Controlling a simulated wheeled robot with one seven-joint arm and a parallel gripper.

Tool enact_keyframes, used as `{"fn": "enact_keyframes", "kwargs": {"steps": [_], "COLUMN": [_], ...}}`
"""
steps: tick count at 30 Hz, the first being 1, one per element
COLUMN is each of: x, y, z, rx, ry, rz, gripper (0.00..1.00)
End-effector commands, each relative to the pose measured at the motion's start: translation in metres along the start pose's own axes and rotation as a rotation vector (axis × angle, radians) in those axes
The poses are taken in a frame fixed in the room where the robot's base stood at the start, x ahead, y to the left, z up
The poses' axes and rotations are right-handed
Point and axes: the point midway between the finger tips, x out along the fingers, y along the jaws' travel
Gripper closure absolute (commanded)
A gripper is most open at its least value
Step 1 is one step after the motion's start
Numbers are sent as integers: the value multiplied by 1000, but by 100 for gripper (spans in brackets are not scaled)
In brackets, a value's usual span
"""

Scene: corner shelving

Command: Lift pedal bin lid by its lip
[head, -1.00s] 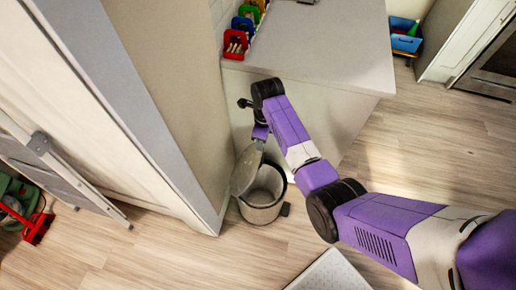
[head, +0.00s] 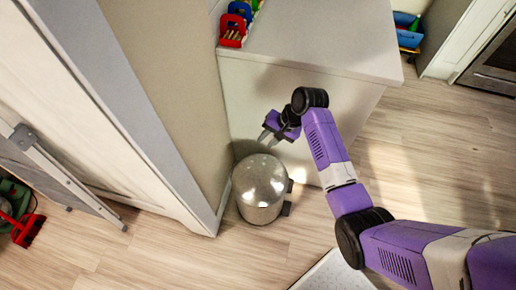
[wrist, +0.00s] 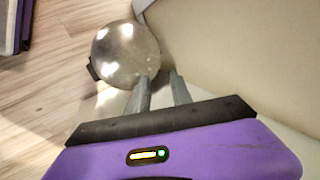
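The pedal bin (head: 259,203) is a small metal cylinder standing on the floor by the cabinet corner. Its shiny round lid (head: 262,179) is down on the bin; the lid also shows in the wrist view (wrist: 126,53). My gripper (head: 265,137) is above and behind the bin, near the white unit's side. In the wrist view its two grey fingers (wrist: 161,84) are apart with nothing between them. The left fingertip overlaps the lid's lower right edge in that view; I cannot tell whether they touch. A dark pedal or hinge piece (wrist: 92,71) shows at the bin's left there.
A tall cabinet (head: 165,110) stands close on the bin's left. The white unit (head: 300,50) is behind it, with coloured holders (head: 236,25) on top. A white flat panel (head: 333,272) lies in front. Wood floor to the right is clear.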

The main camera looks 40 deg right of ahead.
Motion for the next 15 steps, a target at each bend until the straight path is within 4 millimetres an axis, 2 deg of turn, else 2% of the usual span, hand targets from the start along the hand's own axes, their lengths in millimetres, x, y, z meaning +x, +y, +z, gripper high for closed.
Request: {"fn": "enact_keyframes", "kwargs": {"steps": [7,15], "x": [12,53], "y": [0,1], "z": [0,0], "rx": [-74,-71], "ry": [-1,-2], "rz": [0,2], "gripper": [74,74]}}
